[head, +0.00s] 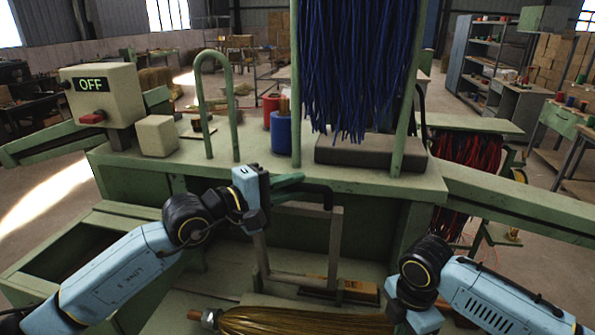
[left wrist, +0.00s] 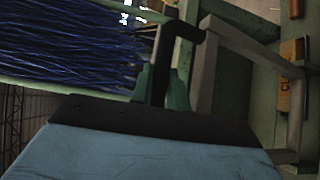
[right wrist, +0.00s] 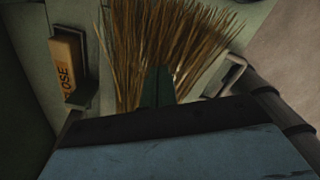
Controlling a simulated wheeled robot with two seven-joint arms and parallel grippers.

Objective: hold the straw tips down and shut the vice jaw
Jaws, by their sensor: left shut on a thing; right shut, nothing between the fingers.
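My left gripper (head: 298,188) is shut on the dark bar (left wrist: 172,45) at the top of a grey upright frame (head: 335,245); I take this frame to be the vice jaw's handle, raised above the bench. The golden straw bundle (head: 300,322) lies along the bottom of the head view. In the right wrist view its straw tips (right wrist: 165,35) fan out. My right gripper (right wrist: 157,88) is shut and empty, its green fingers over the straw; I cannot tell how hard they touch. In the head view its fingertips are hidden.
An orange block (right wrist: 68,65) marked CLOSE sits beside the straw. Blue strands (head: 355,60) hang above the green bench (head: 275,175). A control box reading OFF (head: 100,95), a green hoop (head: 217,105) and a blue spool (head: 281,132) stand on the machine.

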